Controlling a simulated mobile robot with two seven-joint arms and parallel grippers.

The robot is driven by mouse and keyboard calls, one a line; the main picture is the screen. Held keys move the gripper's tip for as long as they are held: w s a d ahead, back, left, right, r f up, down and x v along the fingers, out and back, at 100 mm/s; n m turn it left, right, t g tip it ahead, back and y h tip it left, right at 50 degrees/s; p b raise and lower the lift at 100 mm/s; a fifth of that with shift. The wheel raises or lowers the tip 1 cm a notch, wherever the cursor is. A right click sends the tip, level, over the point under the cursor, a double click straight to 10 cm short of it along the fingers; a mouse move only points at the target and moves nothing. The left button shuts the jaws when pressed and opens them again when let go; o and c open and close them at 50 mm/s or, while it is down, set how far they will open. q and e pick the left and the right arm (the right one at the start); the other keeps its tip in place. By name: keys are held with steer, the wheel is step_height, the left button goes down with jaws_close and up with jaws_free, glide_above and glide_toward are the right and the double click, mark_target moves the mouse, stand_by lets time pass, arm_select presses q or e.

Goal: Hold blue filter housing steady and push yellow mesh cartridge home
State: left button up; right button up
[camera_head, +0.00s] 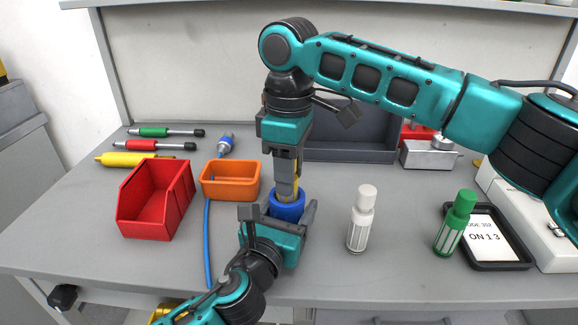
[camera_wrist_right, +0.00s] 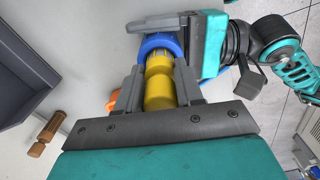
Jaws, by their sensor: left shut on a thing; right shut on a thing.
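The blue filter housing (camera_head: 288,207) stands upright near the middle of the bench in the head view. My left gripper (camera_head: 281,212) is shut around it, low at the front. The yellow mesh cartridge (camera_wrist_right: 159,88) is held in my right gripper (camera_wrist_right: 160,80), which is shut on its sides. The right gripper (camera_head: 287,188) points down over the housing. In the wrist view the cartridge's narrower end enters the mouth of the blue housing (camera_wrist_right: 160,43), with its wider yellow part outside. The depth inside is hidden. Only a sliver of the cartridge (camera_head: 297,186) shows in the head view.
An orange bin (camera_head: 230,181) and red bin (camera_head: 158,205) sit left. A blue hose (camera_head: 207,245) runs past them.

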steer(key=shift+f, duration=0.2)
steer(key=shift+f, duration=0.9)
steer(key=o, duration=1.2)
steer(key=shift+f, duration=0.15)
steer(key=shift+c, duration=0.2)
steer(key=shift+d, duration=0.1)
step_height(320, 180, up, 13)
steer(key=shift+s+f, duration=0.1)
steer(key=shift+f, duration=0.1)
steer(key=shift+c, duration=0.3)
